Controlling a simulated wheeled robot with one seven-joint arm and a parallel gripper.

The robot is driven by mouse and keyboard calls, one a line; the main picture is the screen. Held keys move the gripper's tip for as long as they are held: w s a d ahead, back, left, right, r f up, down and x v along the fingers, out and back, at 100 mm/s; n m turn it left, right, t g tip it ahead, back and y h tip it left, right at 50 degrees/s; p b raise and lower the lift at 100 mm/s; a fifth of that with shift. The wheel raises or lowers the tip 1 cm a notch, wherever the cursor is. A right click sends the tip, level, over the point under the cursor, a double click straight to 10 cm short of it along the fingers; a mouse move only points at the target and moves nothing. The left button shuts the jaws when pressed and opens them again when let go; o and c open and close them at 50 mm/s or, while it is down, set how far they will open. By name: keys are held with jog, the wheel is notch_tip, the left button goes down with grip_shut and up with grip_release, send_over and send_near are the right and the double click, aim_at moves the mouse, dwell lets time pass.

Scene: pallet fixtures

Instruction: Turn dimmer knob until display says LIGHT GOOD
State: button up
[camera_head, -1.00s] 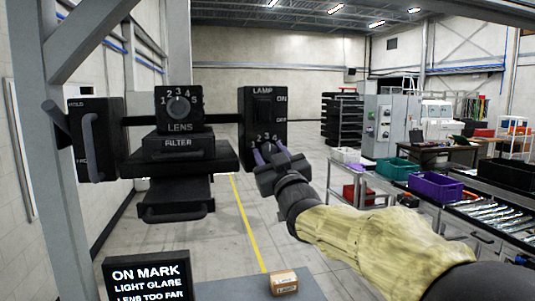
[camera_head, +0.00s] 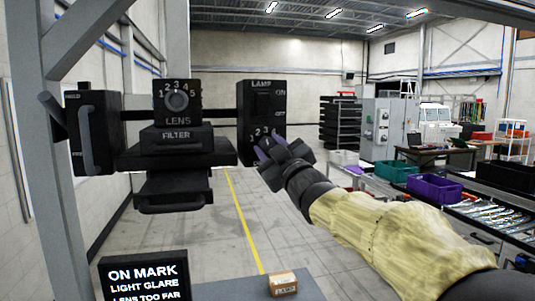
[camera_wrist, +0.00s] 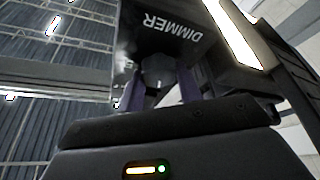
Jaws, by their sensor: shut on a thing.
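The dimmer knob (camera_wrist: 158,72) is a dark round knob under the DIMMER label in the wrist view. It sits at the bottom of the black LAMP box (camera_head: 262,105). My gripper (camera_head: 268,149) has its purple fingers on either side of the knob and is shut on it. In the head view the knob is mostly hidden behind the fingers; some dial numbers show just above. The display (camera_head: 144,280) at the lower left reads ON MARK, LIGHT GLARE, LENS TOO FAR. Its lowest line is partly cut off.
Left of the lamp box on the same bar are the LENS dial box (camera_head: 178,103), the FILTER drawer (camera_head: 178,139) and a black box with a handle (camera_head: 92,135). A small labelled box (camera_head: 283,283) sits below. Bins, including a purple one (camera_head: 435,187), stand at right.

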jog(key=shift+f+n+g+y, duration=0.15)
jog(key=shift+n+g, duration=0.15)
jog(key=shift+n, duration=0.4)
jog(key=shift+f+n+g+y, duration=0.15)
jog(key=shift+n+g, duration=0.15)
jog(key=shift+n, duration=0.4)
jog(key=o, duration=0.9)
jog(key=shift+r, duration=0.1)
jog(key=shift+o, duration=0.5)
jog(key=shift+r, duration=0.1)
jog(key=shift+s, duration=0.1)
jog(key=b+v, duration=0.6)
jog(key=v, duration=1.1)
